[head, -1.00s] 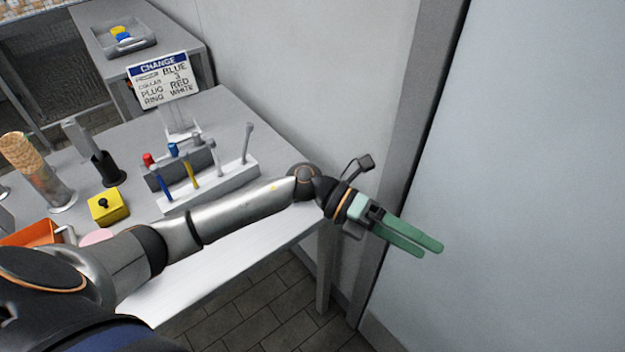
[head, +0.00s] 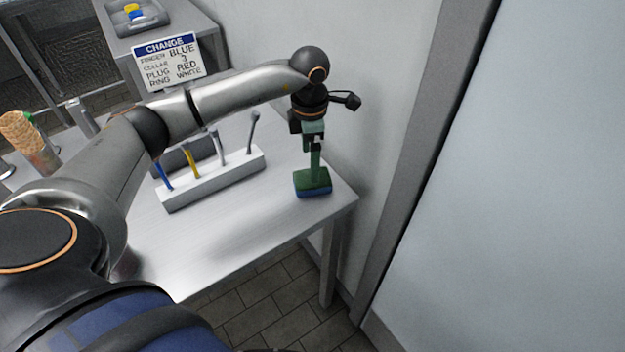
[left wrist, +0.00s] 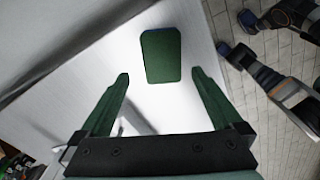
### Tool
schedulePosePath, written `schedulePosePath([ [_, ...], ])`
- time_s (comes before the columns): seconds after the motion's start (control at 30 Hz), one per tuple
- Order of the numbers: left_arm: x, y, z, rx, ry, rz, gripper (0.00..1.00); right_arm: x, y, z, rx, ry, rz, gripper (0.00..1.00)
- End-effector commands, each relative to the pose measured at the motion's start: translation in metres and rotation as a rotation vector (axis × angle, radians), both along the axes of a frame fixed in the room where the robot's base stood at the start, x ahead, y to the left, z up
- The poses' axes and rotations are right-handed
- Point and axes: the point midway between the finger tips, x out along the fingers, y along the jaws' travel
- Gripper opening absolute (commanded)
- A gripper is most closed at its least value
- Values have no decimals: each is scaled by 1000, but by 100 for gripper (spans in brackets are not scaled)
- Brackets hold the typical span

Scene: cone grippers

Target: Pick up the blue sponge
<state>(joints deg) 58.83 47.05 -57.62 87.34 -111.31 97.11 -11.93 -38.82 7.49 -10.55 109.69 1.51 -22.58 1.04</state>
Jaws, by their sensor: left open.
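The sponge (head: 313,190) has a green top and a blue underside. It lies flat near the right corner of the grey table (head: 225,222). In the left wrist view the sponge (left wrist: 161,57) shows its green face, with a thin blue edge at the top. My left gripper (head: 316,170) points down over the sponge, its green fingers open. In the left wrist view the open fingers (left wrist: 160,76) stand either side of the sponge's near end, with nothing held between them. Whether the fingertips touch the sponge cannot be told. My right gripper is not in view.
A white rack (head: 215,180) with upright tools, including blue and yellow ones, stands left of the sponge. A CHANGE sign (head: 168,62) is behind it. A wall (head: 385,120) lies close on the right. The table front is clear.

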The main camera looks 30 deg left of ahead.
Motion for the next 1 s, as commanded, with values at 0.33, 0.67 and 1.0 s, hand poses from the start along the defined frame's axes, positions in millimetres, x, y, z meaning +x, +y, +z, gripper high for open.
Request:
schedulePosePath([
  [0.33,-1,-4,-35,-2,5,-2,100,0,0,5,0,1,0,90],
  [0.67,0,-5,-68,-3,0,-1,100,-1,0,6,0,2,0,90],
  [1.0,0,-5,-68,-4,-1,-2,81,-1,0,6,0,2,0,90],
])
